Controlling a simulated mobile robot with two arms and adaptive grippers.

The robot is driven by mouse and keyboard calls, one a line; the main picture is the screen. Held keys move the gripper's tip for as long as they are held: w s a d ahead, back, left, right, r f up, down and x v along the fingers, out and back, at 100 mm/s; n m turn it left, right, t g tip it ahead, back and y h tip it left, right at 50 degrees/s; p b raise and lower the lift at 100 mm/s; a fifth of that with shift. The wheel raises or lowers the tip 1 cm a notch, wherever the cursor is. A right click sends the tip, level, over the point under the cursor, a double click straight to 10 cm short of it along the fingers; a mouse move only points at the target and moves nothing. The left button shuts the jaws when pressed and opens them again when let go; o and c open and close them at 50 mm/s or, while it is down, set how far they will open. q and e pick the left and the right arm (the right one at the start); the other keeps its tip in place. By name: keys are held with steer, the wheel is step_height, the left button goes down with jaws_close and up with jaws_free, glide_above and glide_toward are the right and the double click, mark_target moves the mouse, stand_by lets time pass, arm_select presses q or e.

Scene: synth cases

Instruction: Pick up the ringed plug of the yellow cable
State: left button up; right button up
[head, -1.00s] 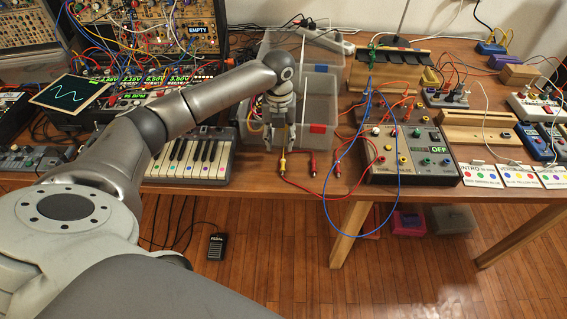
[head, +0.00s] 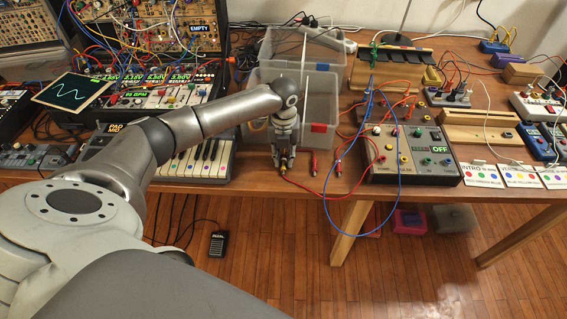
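My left gripper (head: 284,162) points down at the front edge of the table, in front of the clear bins. Its fingertips are at the small yellow plug (head: 283,169), which they partly cover. I cannot tell whether the fingers touch the plug or whether they are shut on it. A ring on the plug is too small to make out. Two red plugs (head: 314,163) lie just to the right, apart from the gripper. My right gripper is not in view.
Clear bins (head: 318,140) stand behind the gripper. A small keyboard (head: 197,160) is close on its left. A grey box with knobs and an OFF display (head: 412,165) is to the right, with a blue cable (head: 399,190) looping over the table edge.

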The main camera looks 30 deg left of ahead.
arm_select(q)
jaws_close()
steer(key=shift+r, duration=0.15)
